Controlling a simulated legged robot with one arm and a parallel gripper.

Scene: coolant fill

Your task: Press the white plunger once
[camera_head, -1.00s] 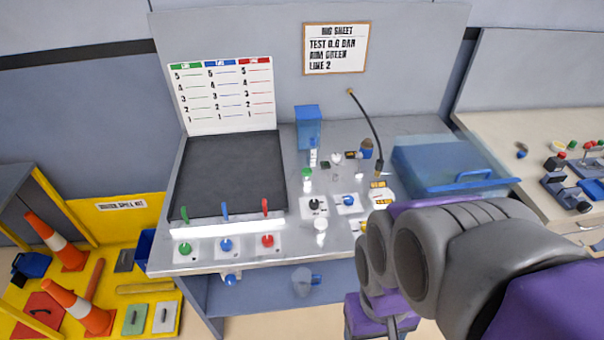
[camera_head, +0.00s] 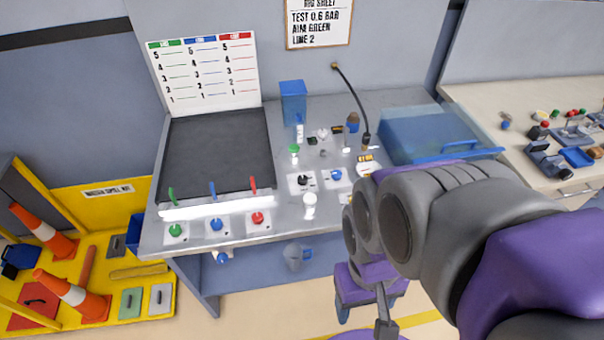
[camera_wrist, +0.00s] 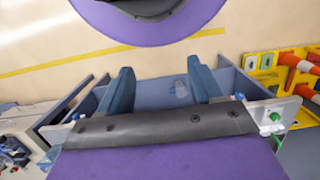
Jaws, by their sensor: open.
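The white plunger (camera_head: 309,205) stands upright near the front edge of the grey bench (camera_head: 270,236), right of the red knob (camera_head: 257,218). I cannot make it out in the wrist view, where my gripper body blocks much of the bench. In the wrist view my gripper (camera_wrist: 161,85) is open, with two blue-grey fingers apart and nothing between them. Beyond the fingers lie the bench's lower shelf and the floor. In the head view my arm is right of the plunger, and the fingers cannot be made out clearly.
Green (camera_head: 175,230) and blue (camera_head: 216,224) knobs sit left of the plunger. Behind it are a black knob (camera_head: 304,180) and a blue knob (camera_head: 336,174). A blue translucent bin (camera_head: 425,135) stands at the right. A clear jug (camera_head: 293,256) is below the bench top.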

